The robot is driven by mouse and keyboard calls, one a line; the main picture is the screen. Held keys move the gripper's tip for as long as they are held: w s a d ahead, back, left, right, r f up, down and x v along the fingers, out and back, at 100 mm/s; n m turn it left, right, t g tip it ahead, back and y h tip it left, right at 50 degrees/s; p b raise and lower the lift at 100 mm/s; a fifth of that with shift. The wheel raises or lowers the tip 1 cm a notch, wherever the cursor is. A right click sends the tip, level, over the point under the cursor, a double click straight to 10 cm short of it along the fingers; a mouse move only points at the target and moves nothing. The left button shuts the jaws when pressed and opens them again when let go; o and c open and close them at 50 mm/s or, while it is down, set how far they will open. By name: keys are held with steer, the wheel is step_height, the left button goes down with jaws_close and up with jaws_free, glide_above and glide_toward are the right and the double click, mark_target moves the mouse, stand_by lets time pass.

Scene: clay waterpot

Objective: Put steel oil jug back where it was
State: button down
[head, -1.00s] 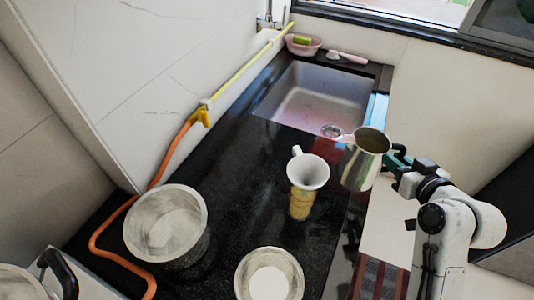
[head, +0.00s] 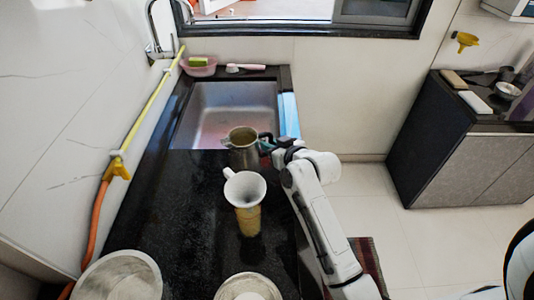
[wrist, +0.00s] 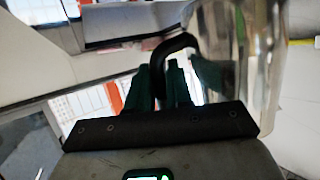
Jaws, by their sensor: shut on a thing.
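The steel oil jug (head: 243,150) is a shiny metal pitcher, upright near the front edge of the sink in the head view. My gripper (head: 268,145) is at its right side, shut on its handle. In the wrist view the jug (wrist: 245,50) fills the upper right, and its dark curved handle (wrist: 175,45) runs down between the green fingers of my gripper (wrist: 160,85). I cannot tell whether the jug's base touches the counter.
A white and yellow ceramic pitcher (head: 247,215) stands just in front of the jug on the black counter (head: 185,210). A large metal pot (head: 120,280) and a steel bowl (head: 248,288) are nearer. The sink (head: 225,108) lies behind. A dark cabinet (head: 430,140) stands far right.

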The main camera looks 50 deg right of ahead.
steer(key=shift+w+f, duration=0.4)
steer(key=shift+w, duration=0.05)
steer(key=shift+w+f+p, duration=0.15)
steer(key=shift+f+p, duration=0.15)
steer(key=shift+f, duration=1.5)
steer(key=shift+f, duration=0.2)
steer(key=c, duration=1)
jaws_free()
steer(key=shift+c, duration=0.2)
steer(key=shift+r, duration=0.15)
steer(key=b+v, duration=0.1)
steer(key=v, duration=1.1)
